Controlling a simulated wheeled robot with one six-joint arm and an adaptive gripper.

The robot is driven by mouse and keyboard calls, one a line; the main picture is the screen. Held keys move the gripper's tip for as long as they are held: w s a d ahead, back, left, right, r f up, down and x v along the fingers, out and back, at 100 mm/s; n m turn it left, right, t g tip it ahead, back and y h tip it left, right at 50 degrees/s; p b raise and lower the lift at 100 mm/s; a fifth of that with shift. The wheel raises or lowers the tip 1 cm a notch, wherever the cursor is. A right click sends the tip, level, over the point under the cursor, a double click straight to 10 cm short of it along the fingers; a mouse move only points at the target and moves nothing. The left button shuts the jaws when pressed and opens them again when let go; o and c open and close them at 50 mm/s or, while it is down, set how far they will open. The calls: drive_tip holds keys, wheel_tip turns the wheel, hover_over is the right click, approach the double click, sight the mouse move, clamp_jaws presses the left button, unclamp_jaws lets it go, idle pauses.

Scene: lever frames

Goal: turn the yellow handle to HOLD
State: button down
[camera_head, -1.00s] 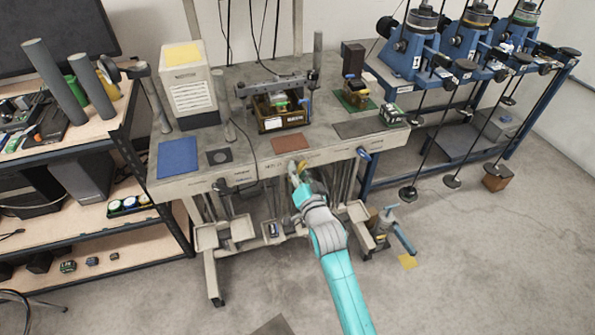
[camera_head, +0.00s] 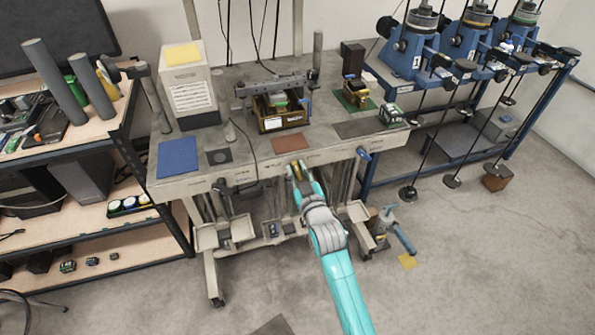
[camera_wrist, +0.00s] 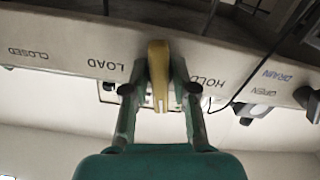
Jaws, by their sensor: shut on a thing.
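The yellow handle (camera_wrist: 158,62) is on the front edge of the bench, between the printed words LOAD and HOLD in the wrist view, where the lettering appears upside down. In the head view the handle (camera_head: 297,171) is a small yellow piece at the bench front. My gripper (camera_wrist: 160,88) has one finger on each side of the handle and is shut on it. In the head view my gripper (camera_head: 302,182) is just below the bench edge, and it partly hides the handle.
A blue handle (camera_head: 363,153) is to the right on the same bench front, and a dark handle (camera_head: 222,186) to the left. A brown mat (camera_head: 291,143) lies on the bench above. Small trays (camera_head: 208,238) hang below. The floor in front is mostly clear.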

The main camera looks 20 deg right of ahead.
drive_tip(key=n, duration=0.6)
idle(0.6)
drive_tip(key=c, duration=1.1)
unclamp_jaws()
drive_tip(key=s, duration=1.2)
